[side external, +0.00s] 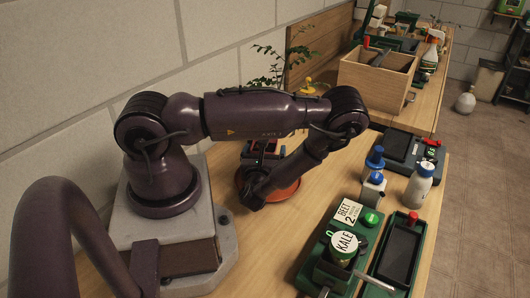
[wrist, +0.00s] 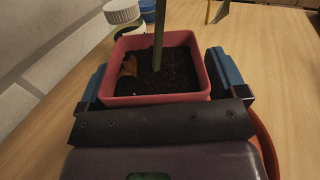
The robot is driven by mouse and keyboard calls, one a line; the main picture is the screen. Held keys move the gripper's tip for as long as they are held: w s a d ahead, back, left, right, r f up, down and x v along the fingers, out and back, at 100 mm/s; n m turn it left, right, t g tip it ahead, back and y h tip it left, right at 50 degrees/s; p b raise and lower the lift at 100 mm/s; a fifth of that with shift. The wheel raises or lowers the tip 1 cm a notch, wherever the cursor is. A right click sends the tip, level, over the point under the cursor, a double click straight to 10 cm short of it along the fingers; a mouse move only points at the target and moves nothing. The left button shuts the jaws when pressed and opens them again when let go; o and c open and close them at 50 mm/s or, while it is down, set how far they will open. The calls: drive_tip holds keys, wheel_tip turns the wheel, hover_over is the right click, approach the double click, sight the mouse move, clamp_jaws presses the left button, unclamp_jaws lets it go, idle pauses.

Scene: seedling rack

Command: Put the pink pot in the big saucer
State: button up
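The pink pot (wrist: 155,100) is square, holds dark soil and a green stem, and looks upright in the wrist view. My gripper (wrist: 160,85) has a blue pad close against each side of the pot and appears shut on it. In the side view my gripper (side external: 263,157) and the pot's reddish rim (side external: 270,146) are partly hidden by my arm. A round orange saucer (side external: 288,192) lies on the table below my gripper. Its rim (wrist: 266,145) also shows at the lower right of the wrist view. I cannot tell the pot's height above it.
Leafy plants stand by the wall behind the pot. A white ribbed lid (wrist: 121,11) is just beyond the pot. On the right are a green tray with a KALE jar (side external: 343,244), a white bottle (side external: 418,185) and a dark scale (side external: 410,148). A wooden box (side external: 375,85) stands farther back.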

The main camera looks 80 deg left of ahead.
drive_tip(key=shift+s+d+r, duration=0.1)
drive_tip(key=shift+d+r, duration=0.05)
drive_tip(key=shift+d, duration=0.1)
drive_tip(key=v, duration=0.2)
drive_tip(key=shift+s+d, duration=0.1)
drive_tip(key=shift+d, duration=0.3)
wheel_tip(320, 180, up, 7)
drive_tip(key=shift+a+r, duration=0.1)
drive_tip(key=shift+a, duration=0.05)
drive_tip(key=s+d+r+n+g+h, duration=0.2)
drive_tip(key=r+n+g, duration=0.35)
drive_tip(key=n, duration=0.25)
drive_tip(key=s+d+r+n+g+h, duration=0.25)
drive_tip(key=r+n+g, duration=0.3)
drive_tip(key=n, duration=0.35)
drive_tip(key=w+d+r+n+t+h, duration=0.2)
drive_tip(key=d+r+n+t+h, duration=0.2)
drive_tip(key=d+r+t+h, duration=0.5)
drive_tip(key=d+r+h, duration=0.3)
drive_tip(key=d+r, duration=0.1)
drive_tip(key=d, duration=0.1)
drive_tip(key=shift+d+n+t, duration=0.3)
drive_tip(key=shift+d, duration=0.1)
